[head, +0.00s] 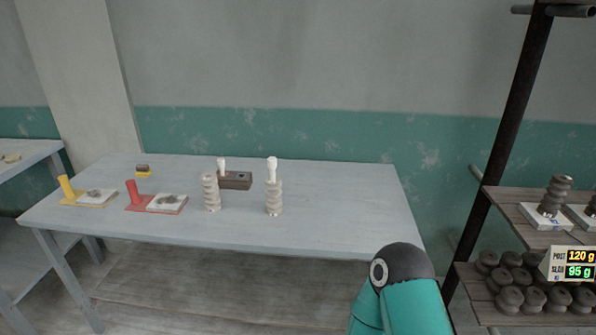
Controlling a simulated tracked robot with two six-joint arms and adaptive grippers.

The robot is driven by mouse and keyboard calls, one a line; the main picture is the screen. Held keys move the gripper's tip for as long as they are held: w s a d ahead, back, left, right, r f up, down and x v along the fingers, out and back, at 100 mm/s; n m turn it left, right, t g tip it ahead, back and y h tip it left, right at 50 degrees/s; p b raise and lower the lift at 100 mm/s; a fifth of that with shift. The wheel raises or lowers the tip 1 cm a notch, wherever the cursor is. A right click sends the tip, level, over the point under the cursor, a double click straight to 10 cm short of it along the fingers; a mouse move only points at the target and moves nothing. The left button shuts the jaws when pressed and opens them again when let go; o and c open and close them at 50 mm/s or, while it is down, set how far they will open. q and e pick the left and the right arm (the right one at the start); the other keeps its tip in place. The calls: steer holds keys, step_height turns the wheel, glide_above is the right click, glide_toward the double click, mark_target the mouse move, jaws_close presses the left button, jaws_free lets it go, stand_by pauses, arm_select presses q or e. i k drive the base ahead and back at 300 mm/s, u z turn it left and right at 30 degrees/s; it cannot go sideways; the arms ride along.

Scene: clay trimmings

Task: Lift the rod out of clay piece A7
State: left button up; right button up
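Two ribbed grey clay pieces stand upright on the table, a left one (211,193) and a right one (274,198). No A7 label is readable on either. A white rod (272,169) with a rounded knob sticks up from the top of the right piece. A second white knobbed rod (221,166) stands just behind the left piece, apparently in a brown block (236,180); its foot is hard to make out. Neither gripper is in view. Only a teal and black link of one of my arms shows at the bottom right, well short of the pieces.
A yellow stand (75,196) and a red stand (140,203), each with a pale plate, are on the table's left. A small yellow-and-dark item (143,171) lies behind. The table's right side (350,210) is clear. A rack (510,192) with clay pieces and a weight display (572,264) stands right.

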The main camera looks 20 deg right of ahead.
mark_target(271, 161)
steer(key=z, duration=0.05)
steer(key=i, duration=0.9)
